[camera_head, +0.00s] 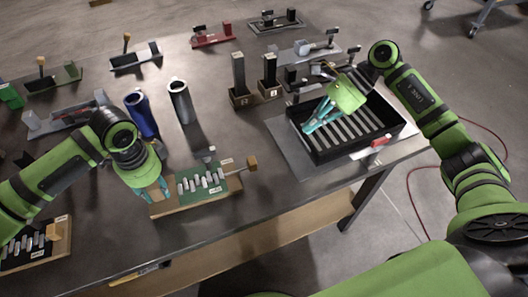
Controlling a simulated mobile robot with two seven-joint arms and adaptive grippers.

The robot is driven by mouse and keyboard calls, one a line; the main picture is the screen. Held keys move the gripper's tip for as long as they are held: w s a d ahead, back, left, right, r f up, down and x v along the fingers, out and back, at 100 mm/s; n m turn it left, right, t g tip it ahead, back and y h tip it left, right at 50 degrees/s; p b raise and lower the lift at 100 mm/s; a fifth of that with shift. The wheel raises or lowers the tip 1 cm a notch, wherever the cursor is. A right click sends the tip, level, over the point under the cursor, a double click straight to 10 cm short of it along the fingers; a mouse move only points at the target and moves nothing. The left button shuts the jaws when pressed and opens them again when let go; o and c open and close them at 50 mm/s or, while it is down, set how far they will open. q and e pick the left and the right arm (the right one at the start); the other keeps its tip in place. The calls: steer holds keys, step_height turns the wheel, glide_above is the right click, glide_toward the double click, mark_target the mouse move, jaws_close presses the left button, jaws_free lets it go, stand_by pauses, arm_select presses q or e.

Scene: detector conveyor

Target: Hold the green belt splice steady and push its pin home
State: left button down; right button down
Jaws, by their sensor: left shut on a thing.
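The green belt splice (203,184) lies on a wooden base near the table's front edge, with a row of pale knuckles along it. Its pin ends in a wooden block handle (251,163) that sticks out at the right end of the splice. My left gripper (155,194) points down at the left end of the base and is shut on it; the exact contact is partly hidden by the fingers. My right gripper (312,124) is over the black slatted tray, well right of the splice. Its teal fingers look apart, with nothing visible between them.
The black tray (344,155) stands at the table's right edge, with a red-handled item (378,143) by its front. Blue (141,116) and grey (181,102) cylinders stand behind the splice. Two dark posts (238,74) stand farther back. Several other fixtures line the table's back and left.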

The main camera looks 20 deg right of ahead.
mark_target(252, 164)
stand_by(0.3)
steer(key=x, duration=0.9)
steer(key=shift+a+f, duration=0.15)
steer(key=shift+a, duration=0.05)
steer(key=a, duration=0.3)
steer(key=shift+a+f, duration=0.2)
steer(key=shift+a, duration=0.45)
steer(key=a, duration=0.6)
steer(key=shift+a, duration=0.35)
steer(key=shift+d, duration=0.1)
